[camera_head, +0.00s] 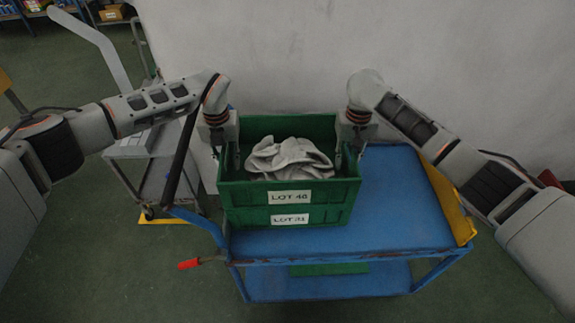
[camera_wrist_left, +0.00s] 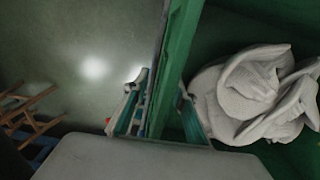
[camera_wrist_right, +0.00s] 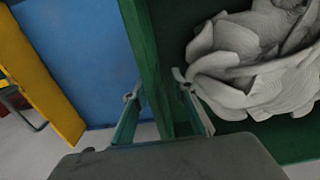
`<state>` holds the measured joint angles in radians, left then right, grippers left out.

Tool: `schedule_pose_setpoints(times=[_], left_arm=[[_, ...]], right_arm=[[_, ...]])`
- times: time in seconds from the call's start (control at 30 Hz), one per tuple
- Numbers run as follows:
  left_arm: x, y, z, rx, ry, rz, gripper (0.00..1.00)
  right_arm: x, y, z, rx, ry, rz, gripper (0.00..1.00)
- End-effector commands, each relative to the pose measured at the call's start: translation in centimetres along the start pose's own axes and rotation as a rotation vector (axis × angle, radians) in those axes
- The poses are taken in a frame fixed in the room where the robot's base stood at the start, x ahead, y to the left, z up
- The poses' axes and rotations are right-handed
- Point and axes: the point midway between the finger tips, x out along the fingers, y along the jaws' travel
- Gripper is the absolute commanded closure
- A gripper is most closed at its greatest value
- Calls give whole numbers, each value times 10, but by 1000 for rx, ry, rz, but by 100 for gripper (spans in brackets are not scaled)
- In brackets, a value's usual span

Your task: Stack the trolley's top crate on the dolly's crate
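The top green crate (camera_head: 239,192), its label reading like "LOT 48", sits on a lower green crate (camera_head: 250,218), its label reading like "LOT 31". Both are at the left end of the blue trolley (camera_head: 400,205). Grey-white cloth (camera_head: 290,158) lies in the top crate. My left gripper (camera_head: 228,152) straddles the top crate's left wall, one finger inside and one outside, with gaps visible in the left wrist view (camera_wrist_left: 157,92). My right gripper (camera_head: 350,150) straddles the right wall likewise, fingers apart in the right wrist view (camera_wrist_right: 155,88). I cannot identify the dolly's crate.
The trolley's right half is bare up to a yellow end panel (camera_head: 447,200). A grey cart (camera_head: 150,145) with a tall handle stands to the left. A pale wall (camera_head: 300,60) is close behind. Floor is clear in front.

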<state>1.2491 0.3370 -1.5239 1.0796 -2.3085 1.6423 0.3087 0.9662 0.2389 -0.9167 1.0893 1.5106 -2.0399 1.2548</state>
Motion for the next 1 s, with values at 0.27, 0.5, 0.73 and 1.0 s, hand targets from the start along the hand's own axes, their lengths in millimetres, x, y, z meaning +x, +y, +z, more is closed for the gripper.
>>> schedule_pose_setpoints(times=[0.27,0.5,0.73,1.0], left_arm=[[0,0,0,0,0,0,98],[-1,0,0,0,-1,0,100],[-2,0,1,0,-2,-1,100],[-13,0,2,0,-6,-2,100]], right_arm=[[0,0,0,0,0,0,98],[0,0,0,0,0,0,100],[-2,0,-1,0,2,-1,100],[-13,0,-2,0,5,-1,100]])
